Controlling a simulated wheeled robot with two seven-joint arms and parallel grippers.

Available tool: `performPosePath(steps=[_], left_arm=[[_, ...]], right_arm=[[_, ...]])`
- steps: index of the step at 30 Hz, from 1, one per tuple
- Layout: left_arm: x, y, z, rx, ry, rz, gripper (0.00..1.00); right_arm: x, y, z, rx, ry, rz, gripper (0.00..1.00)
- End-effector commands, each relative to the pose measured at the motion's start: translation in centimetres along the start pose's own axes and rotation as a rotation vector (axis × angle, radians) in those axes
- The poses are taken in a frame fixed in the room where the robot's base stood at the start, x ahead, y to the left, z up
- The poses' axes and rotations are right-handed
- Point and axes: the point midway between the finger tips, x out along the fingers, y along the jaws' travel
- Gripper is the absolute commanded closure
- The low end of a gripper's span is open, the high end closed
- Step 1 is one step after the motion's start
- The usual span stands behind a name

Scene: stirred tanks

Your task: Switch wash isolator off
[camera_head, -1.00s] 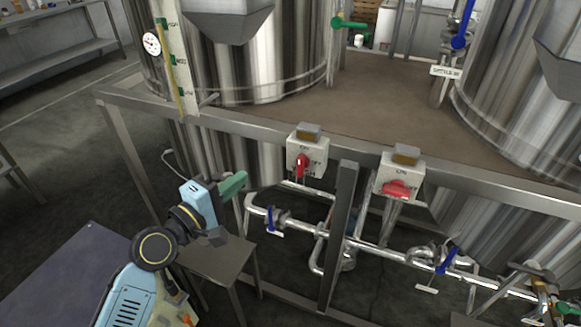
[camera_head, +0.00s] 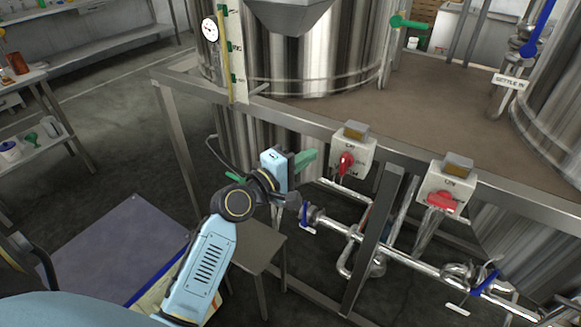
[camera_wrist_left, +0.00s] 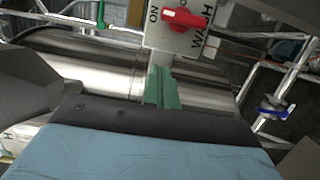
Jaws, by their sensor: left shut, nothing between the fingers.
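The wash isolator (camera_head: 353,150) is a pale box with a red knob (camera_head: 346,164) on the frame rail, the left of two such boxes. Its knob stands upright, in line with the ON mark. In the left wrist view its face (camera_wrist_left: 183,40) shows sideways, with ON and WASH lettering beside the red knob (camera_wrist_left: 185,20). My left gripper (camera_head: 309,158) has green fingers, shut and empty, just left of the box and apart from the knob in the head view. The fingers (camera_wrist_left: 163,85) point at the box in the left wrist view. My right gripper is out of view.
A second isolator (camera_head: 445,190) with a sideways red knob is on the rail to the right. Pipes with blue-handled valves (camera_head: 305,217) run below. A small grey stool (camera_head: 258,247) stands under my left arm. Steel tanks (camera_head: 300,55) rise behind the rail.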

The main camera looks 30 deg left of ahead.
Motion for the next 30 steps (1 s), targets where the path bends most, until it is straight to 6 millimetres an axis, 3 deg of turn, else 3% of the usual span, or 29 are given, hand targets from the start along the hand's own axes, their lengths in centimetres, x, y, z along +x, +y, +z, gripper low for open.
performPosePath(steps=[3, 6, 12, 30], left_arm=[[2.5, 0.0, 0.0, -0.002, 0.0, 0.002, 1.0], [2.6, 0.0, 1.8, -0.005, -0.001, 0.0, 1.0], [3.0, -0.1, 3.5, -0.001, 0.001, 0.0, 1.0], [3.1, 0.1, 3.9, 0.021, 0.0, -0.006, 1.0]], right_arm=[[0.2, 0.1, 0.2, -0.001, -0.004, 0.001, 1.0], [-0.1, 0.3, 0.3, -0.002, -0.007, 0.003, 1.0], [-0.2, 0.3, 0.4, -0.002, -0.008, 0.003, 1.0], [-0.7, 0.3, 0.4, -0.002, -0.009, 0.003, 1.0]])
